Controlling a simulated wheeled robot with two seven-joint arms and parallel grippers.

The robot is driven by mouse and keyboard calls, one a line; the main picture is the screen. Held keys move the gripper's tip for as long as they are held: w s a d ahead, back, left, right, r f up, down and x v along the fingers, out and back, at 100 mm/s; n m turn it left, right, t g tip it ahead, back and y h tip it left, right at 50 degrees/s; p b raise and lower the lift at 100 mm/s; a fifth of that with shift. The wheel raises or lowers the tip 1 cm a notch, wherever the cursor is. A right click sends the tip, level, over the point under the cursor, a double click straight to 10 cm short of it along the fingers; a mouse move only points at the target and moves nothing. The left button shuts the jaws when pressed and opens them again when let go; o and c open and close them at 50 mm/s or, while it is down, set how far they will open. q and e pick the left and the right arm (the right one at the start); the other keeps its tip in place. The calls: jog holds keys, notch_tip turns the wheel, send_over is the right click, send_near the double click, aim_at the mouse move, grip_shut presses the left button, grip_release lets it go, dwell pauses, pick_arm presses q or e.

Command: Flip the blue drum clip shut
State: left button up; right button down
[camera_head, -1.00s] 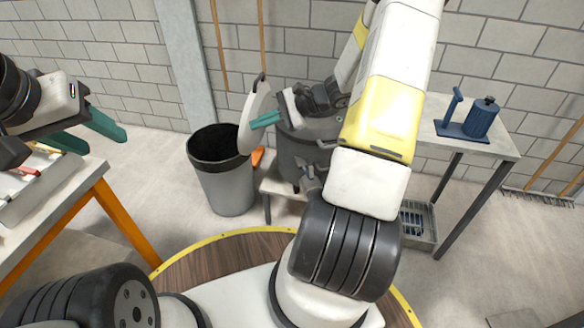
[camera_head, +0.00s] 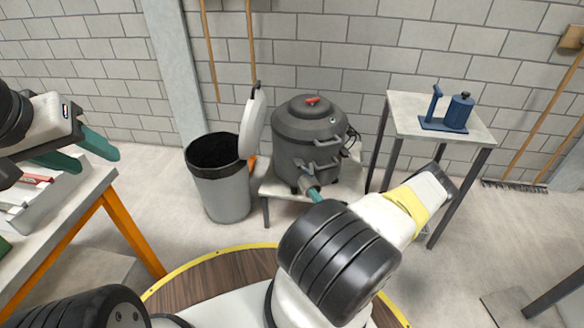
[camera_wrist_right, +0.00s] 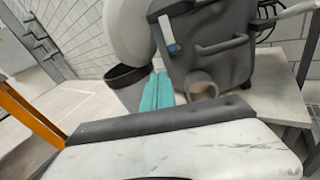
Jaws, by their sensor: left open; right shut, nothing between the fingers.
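The grey drum (camera_head: 300,150) stands on a low bench, its lid on with a red handle on top. In the right wrist view, a pale latch arm with a blue tip (camera_wrist_right: 173,48) is on the drum's side; I take this as the blue clip. I cannot tell whether it is latched, and I cannot make it out in the head view. My right gripper (camera_head: 316,193) is shut and empty, low in front of the drum by its spout. Its teal fingers (camera_wrist_right: 158,92) show below the clip, apart from it. My left gripper (camera_head: 82,152) is open and empty, far left.
A side table (camera_head: 407,112) at right holds a blue device (camera_head: 458,112). An orange-legged workbench (camera_head: 75,215) is at left. The low bench (camera_head: 342,185) extends right of the drum.

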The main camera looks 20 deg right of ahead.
aim_at(307, 171)
jog(key=s+f, duration=0.1)
jog(key=f+m+h, duration=0.1)
jog(key=s+f+m+h, duration=0.1)
jog(key=shift+s+d+f, duration=0.35)
jog(key=w+d+r, duration=0.1)
jog(key=w+r, duration=0.1)
jog(key=w, duration=0.9)
jog(key=shift+d+r, duration=0.3)
jog(key=shift+d, duration=0.05)
jog(key=shift+w, duration=0.15)
